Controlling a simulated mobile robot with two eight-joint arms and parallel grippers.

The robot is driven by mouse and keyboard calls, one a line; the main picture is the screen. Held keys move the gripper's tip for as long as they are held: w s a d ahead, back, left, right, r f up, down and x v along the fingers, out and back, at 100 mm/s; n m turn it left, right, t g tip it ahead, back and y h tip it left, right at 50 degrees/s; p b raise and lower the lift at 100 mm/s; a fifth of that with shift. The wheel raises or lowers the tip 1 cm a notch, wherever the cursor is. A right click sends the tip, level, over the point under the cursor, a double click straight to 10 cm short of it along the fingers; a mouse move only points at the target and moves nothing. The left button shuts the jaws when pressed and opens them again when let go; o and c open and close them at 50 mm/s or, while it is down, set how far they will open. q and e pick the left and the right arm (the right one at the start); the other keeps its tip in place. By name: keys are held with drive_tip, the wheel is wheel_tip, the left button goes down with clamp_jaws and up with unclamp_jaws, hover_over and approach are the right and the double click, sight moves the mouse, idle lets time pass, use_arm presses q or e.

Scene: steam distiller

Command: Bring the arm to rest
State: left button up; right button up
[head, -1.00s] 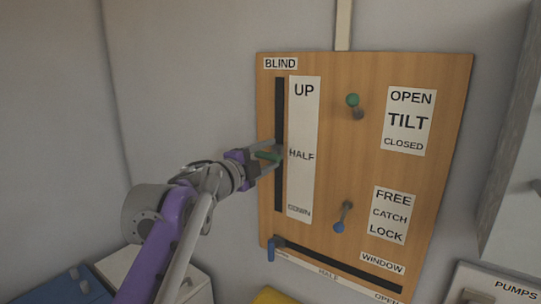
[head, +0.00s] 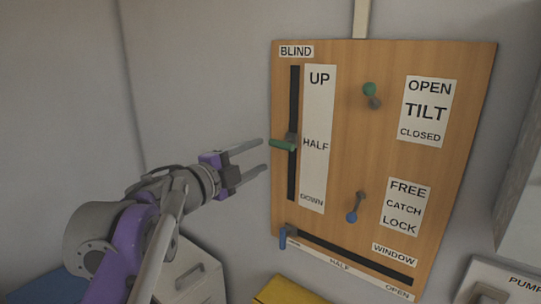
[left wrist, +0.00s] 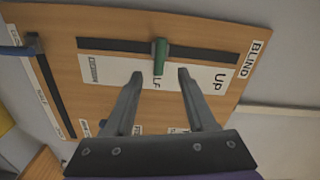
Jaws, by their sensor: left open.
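My left gripper (head: 264,155) is open and empty, a little to the left of the wooden control board (head: 338,130). The green blind handle (head: 282,145) sits in the vertical dark slot beside the HALF label, apart from the fingertips. In the left wrist view my left gripper (left wrist: 160,75) has its two fingers spread, with the green handle (left wrist: 160,55) beyond and between their tips. My right gripper is not in view.
The board also carries a green-knobbed tilt lever (head: 371,94), a blue-knobbed catch lever (head: 354,208) and a blue window handle (head: 283,236) at the left end of its slot. A drawer cabinet (head: 195,272) and a yellow object (head: 285,291) stand below.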

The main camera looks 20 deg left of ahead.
use_arm(q)
drive_tip(key=s+a+f+n+g+y+p, duration=0.25)
drive_tip(key=s+f+n+y, duration=0.2)
drive_tip(key=f+n, duration=0.25)
drive_tip(key=s+a+f+n+g+y+p, duration=0.1)
drive_tip(key=s+a+f+n+y+p, duration=0.25)
drive_tip(key=f+n+y, duration=0.35)
drive_tip(key=s+d+f+n+g+h+p, duration=0.1)
drive_tip(key=s+d+f+n+g+h, duration=0.1)
drive_tip(key=s+f, duration=0.7)
drive_tip(key=s+d+f+n+g+h+p, duration=0.2)
drive_tip(key=s+d+f+g, duration=0.4)
drive_tip(key=s+f, duration=0.3)
wheel_tip(320, 180, down, 4)
drive_tip(key=shift+d+f+n+h, duration=0.15)
drive_tip(key=shift+d+n+h, duration=0.3)
drive_tip(key=shift+n+h, duration=0.35)
